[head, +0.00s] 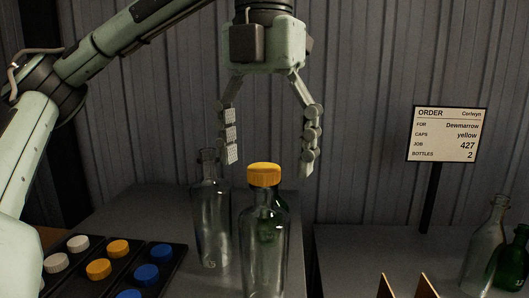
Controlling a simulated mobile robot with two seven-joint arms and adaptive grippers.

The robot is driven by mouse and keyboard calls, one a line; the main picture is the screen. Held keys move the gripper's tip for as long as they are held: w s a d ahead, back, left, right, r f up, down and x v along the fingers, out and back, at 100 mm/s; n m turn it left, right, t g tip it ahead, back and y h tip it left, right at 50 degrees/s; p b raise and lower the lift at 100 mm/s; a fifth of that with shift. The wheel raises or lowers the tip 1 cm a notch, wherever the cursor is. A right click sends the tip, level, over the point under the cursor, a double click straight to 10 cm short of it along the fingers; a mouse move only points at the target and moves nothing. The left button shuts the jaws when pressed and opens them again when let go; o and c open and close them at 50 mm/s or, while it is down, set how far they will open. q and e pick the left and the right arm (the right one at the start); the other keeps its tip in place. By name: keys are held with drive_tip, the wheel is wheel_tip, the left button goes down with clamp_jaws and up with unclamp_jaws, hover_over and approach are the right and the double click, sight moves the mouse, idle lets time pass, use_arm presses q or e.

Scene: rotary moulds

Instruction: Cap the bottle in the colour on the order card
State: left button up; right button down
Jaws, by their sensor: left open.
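The order card (447,134) stands on a post at the right and reads caps yellow, job 427, bottles 2. A clear bottle (264,240) stands upright in front with a yellow cap (264,174) on its mouth. Behind it to the left is an uncapped clear bottle (209,225). A green bottle (282,212) is mostly hidden behind the capped one. My left gripper (268,162) is open and empty, pointing down, its fingers apart above and around the capped bottle's top in the picture; its depth is hard to tell. My right gripper is out of view.
A dark tray (166,286) at the lower left holds white caps (78,243), yellow caps (118,247) and blue caps (160,252). A clear bottle (486,250) and a green bottle (513,262) stand at the far right. Wooden uprights (386,288) show at the bottom edge.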

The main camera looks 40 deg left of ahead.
sight(265, 167)
use_arm(q)
drive_tip(key=shift+r, duration=2.9)
drive_tip(key=c, duration=0.6)
clamp_jaws()
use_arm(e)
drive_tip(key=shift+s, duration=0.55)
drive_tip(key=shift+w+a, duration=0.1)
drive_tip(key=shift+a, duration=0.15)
